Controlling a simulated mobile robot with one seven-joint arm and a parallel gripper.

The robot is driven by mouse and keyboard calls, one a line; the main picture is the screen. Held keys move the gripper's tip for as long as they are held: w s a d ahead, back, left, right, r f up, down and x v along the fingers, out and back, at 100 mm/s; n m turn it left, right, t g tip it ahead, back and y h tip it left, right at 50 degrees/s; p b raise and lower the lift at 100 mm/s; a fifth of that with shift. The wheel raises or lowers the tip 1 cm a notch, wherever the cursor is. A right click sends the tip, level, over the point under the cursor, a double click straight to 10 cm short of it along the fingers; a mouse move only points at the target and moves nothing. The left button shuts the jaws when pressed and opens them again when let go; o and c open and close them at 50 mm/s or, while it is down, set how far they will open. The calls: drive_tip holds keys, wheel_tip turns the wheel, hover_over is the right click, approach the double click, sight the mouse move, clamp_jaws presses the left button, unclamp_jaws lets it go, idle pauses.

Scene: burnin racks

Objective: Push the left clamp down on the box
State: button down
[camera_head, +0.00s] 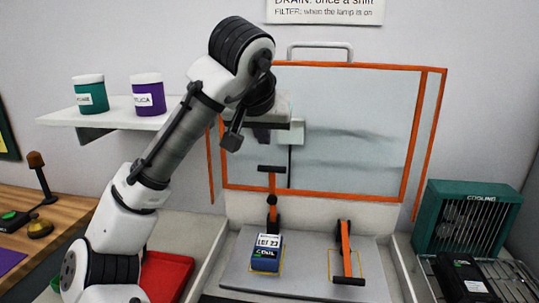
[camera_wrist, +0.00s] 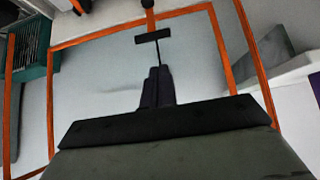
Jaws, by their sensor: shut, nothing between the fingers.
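The left clamp (camera_head: 272,183) stands upright, an orange arm with a black crossbar on top. Its crossbar also shows in the wrist view (camera_wrist: 153,36), beyond my fingertips. The blue box (camera_head: 266,256), with a white label, sits on the grey plate (camera_head: 315,275) in front of that clamp. My gripper (camera_head: 262,136) is shut and empty, above the crossbar and apart from it. In the wrist view its dark fingers (camera_wrist: 158,72) point toward the crossbar. In the head view my arm hides part of the fingers.
The right clamp (camera_head: 346,248) lies folded toward the front. An orange-framed clear panel (camera_head: 365,120) stands behind. A teal cooling unit (camera_head: 462,222) is at right, a red tray (camera_head: 167,275) at lower left. A shelf (camera_head: 110,117) holds two jars.

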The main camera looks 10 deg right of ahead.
drive_tip(key=p+x, duration=0.2)
drive_tip(key=x, duration=0.8)
idle(0.4)
drive_tip(key=shift+a+f, duration=0.15)
